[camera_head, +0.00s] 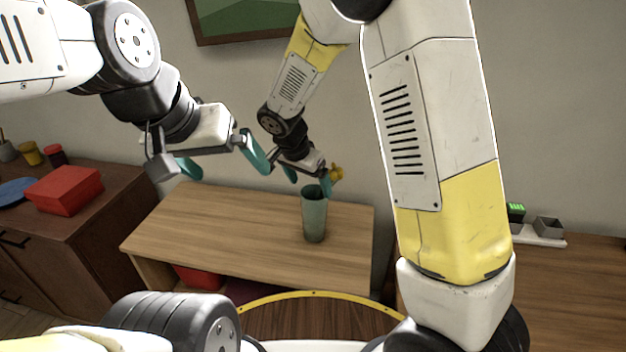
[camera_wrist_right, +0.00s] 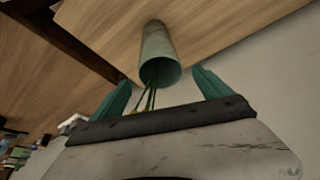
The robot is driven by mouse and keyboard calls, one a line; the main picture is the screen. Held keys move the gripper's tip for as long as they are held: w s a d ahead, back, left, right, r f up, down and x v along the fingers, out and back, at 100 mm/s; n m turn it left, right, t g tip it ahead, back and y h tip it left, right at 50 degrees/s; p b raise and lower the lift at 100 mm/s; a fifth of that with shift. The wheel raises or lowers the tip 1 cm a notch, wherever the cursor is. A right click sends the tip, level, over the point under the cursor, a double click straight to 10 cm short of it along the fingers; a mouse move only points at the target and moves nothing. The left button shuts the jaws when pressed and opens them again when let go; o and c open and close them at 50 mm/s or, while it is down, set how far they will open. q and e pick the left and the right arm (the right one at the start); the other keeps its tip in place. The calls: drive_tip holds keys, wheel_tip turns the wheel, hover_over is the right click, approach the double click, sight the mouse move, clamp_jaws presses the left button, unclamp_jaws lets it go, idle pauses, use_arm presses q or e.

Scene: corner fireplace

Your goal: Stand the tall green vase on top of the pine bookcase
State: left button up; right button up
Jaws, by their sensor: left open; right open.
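The tall green vase (camera_head: 314,222) stands upright on the top of the pine bookcase (camera_head: 230,232), towards its right end. Green stems (camera_wrist_right: 150,98) come out of its mouth, and a yellow flower (camera_head: 337,173) shows above the rim. My right gripper (camera_head: 308,180) is open just above the vase's mouth. In the right wrist view the vase (camera_wrist_right: 158,45) is beyond the open fingertips (camera_wrist_right: 160,88), with its rim near them and not gripped. My left gripper (camera_head: 222,163) is open and empty in the air above the left part of the bookcase.
A dark wooden cabinet (camera_head: 110,215) at left holds a red box (camera_head: 63,190), a blue plate (camera_head: 15,190) and small jars. A framed picture (camera_head: 240,22) hangs on the wall. Another wooden surface (camera_head: 565,290) is at right. The bookcase top's left half is clear.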

drive_tip(key=s+d+r+n+y, duration=0.2)
drive_tip(key=s+d+r, duration=0.3)
drive_tip(key=r, duration=0.3)
drive_tip(key=s+d+r+n+y, duration=0.1)
drive_tip(key=s+d+r, duration=0.4)
drive_tip(key=r, duration=0.2)
drive_tip(key=s+d+r+n+t+y, duration=0.1)
drive_tip(key=s+d+r+n, duration=0.1)
drive_tip(key=s, duration=0.4)
drive_tip(key=s+d+r+n+t, duration=0.1)
drive_tip(key=s+d+r+n, duration=0.1)
drive_tip(key=s, duration=0.4)
drive_tip(key=shift+s+d+r+y, duration=0.2)
drive_tip(key=shift+d+y, duration=0.2)
drive_tip(key=shift+d, duration=0.35)
